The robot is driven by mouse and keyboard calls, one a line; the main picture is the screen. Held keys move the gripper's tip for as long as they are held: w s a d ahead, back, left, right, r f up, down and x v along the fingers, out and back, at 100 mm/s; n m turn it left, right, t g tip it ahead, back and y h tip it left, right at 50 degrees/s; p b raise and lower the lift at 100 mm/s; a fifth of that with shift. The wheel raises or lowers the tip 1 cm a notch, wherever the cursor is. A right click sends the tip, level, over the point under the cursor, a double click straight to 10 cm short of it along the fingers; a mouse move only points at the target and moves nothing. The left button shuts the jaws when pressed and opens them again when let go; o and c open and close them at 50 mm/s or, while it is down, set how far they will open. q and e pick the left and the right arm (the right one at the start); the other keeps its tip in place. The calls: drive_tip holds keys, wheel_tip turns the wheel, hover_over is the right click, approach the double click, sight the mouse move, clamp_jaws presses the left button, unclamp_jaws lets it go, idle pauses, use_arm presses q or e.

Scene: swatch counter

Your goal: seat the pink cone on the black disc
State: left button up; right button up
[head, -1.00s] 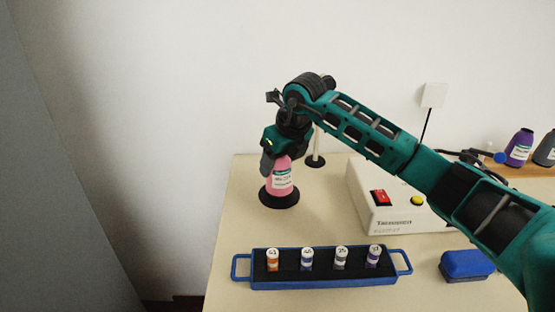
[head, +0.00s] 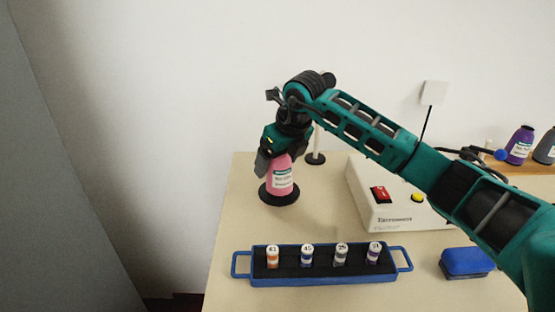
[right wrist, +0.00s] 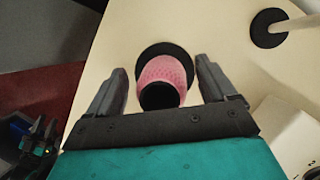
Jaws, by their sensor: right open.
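The pink cone (head: 281,178), with a white label, stands upright on the black disc (head: 279,197) at the back left of the counter. In the right wrist view the cone (right wrist: 164,75) shows its dark open top, and part of the disc (right wrist: 150,52) shows beyond it. My right gripper (head: 272,165) is around the top of the cone from above. In the right wrist view its two fingers (right wrist: 163,85) are spread, with a gap on each side of the cone.
A blue-handled tray (head: 262,281) with several small labelled vials lies in front. A white box with a red switch (head: 380,194) stands to the right, near a blue block (head: 467,262). A thin post on a black base (head: 315,158) stands behind. Purple (head: 519,145) and grey cones stand on a wooden rack.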

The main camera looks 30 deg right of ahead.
drive_tip(key=v, duration=1.3)
drive_tip(key=shift+p, duration=0.35)
drive_tip(key=shift+s+f, duration=0.1)
